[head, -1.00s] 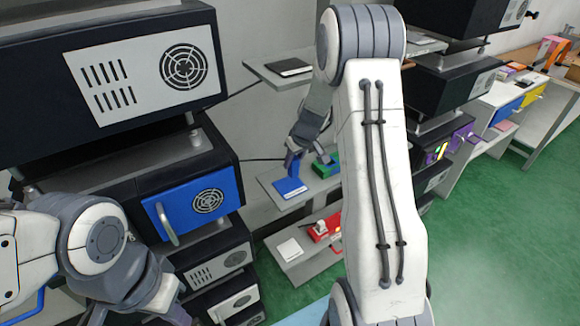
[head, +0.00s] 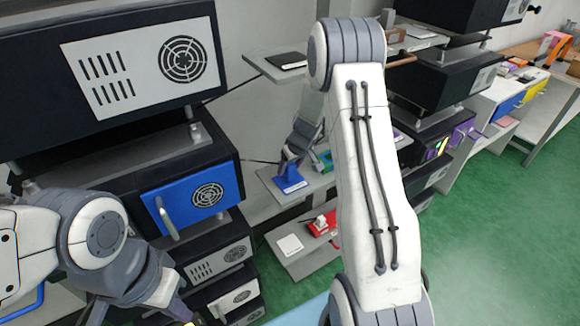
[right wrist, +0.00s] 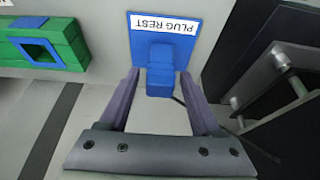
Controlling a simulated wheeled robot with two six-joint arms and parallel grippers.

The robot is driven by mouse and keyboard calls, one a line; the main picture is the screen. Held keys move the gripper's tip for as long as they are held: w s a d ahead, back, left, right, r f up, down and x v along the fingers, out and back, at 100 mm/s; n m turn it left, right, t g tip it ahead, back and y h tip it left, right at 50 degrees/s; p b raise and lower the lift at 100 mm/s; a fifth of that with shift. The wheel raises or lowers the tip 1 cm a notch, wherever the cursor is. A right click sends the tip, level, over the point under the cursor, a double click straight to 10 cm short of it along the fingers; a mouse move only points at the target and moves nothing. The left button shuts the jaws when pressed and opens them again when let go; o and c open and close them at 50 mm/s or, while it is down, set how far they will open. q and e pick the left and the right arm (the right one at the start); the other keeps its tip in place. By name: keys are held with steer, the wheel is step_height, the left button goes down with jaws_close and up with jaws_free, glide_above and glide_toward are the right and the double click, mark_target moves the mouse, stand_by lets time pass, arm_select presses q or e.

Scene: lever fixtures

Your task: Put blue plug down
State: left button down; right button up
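The blue plug (right wrist: 160,75) stands on the blue plug rest (right wrist: 190,48), whose white label reads "PLUG REST" upside down in the right wrist view. In the head view the blue plug rest (head: 293,187) lies on a grey shelf behind my right arm. My right gripper (right wrist: 160,78) has its purple fingers on either side of the plug, with narrow gaps showing, so it looks open around it. In the head view my right gripper (head: 287,163) is just above the rest. My left gripper (head: 180,312) is at the bottom edge, cut off, its opening not clear.
A green block with a square opening (right wrist: 50,45) sits beside the rest. A dark cabinet with metal posts (right wrist: 285,75) is close on the right in the wrist view. A lower shelf holds a red device (head: 322,222). A blue door with a handle (head: 185,206) is at left.

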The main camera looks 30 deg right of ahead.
steer(key=shift+r+p, duration=0.3)
steer(key=shift+r, duration=0.05)
steer(key=v, duration=1.2)
steer(key=s+a+r+n+g+y, duration=0.1)
steer(key=s+a, duration=0.3)
steer(key=a, duration=0.4)
steer(key=s+a+r+n+g, duration=0.1)
steer(key=s+a+r+n, duration=0.1)
steer(key=s+a, duration=0.35)
steer(key=s+a+r+n+y, duration=0.1)
steer(key=s+a, duration=0.2)
steer(key=a, duration=0.6)
steer(key=s+a+n+g, duration=0.1)
steer(key=s+a, duration=0.1)
steer(key=s, duration=0.7)
steer(key=s+a+n+g+h, duration=0.1)
steer(key=s+a, duration=0.2)
steer(key=s, duration=0.6)
steer(key=shift+g+b, duration=0.3)
steer(key=shift+b, duration=0.1)
